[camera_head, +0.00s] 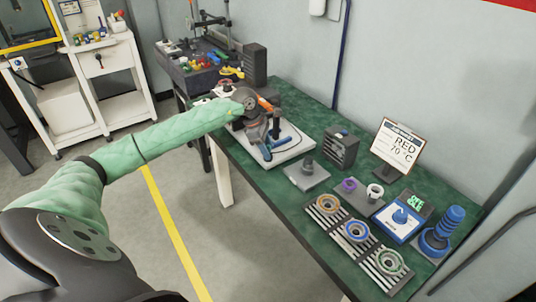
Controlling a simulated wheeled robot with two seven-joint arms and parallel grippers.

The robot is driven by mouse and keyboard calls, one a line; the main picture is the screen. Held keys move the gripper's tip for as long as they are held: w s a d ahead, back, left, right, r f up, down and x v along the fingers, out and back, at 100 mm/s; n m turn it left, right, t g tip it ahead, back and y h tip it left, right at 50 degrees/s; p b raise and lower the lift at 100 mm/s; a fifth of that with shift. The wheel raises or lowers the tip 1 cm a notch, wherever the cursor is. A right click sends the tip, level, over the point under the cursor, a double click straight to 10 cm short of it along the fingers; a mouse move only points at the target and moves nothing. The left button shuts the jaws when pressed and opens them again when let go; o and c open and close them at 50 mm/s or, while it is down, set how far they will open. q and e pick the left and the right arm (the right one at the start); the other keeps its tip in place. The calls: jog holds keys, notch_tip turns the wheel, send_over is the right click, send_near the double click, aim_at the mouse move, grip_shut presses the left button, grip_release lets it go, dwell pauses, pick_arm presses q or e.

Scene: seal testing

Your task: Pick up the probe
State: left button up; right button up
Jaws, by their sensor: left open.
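My left arm reaches in from the left in its green sleeve. Its gripper (266,132) is open above a light grey plate (289,149) at the far end of the green bench. A small blue piece (265,151) lies on that plate just below the fingers, and a dark cable curves beside it. An orange part (267,104) shows behind the wrist. I cannot tell which of these is the probe, since the wrist and fingers hide part of the spot. My right gripper is out of view.
The green bench (248,168) also holds a dark box (342,148), a "RED 70 °C" sign (398,147), a grey block (307,174), a rack with coloured rings (356,231), a blue-white device (401,220) and a blue ribbed cylinder (441,232). A wall stands behind.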

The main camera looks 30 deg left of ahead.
pick_arm(q)
jog(key=shift+w+d+f, duration=0.1)
jog(key=shift+d+f, duration=0.05)
jog(key=shift+f, duration=0.15)
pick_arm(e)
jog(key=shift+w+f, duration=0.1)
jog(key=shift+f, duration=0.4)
pick_arm(q)
jog(key=shift+c, duration=0.4)
grip_shut()
jog(key=shift+r, duration=0.1)
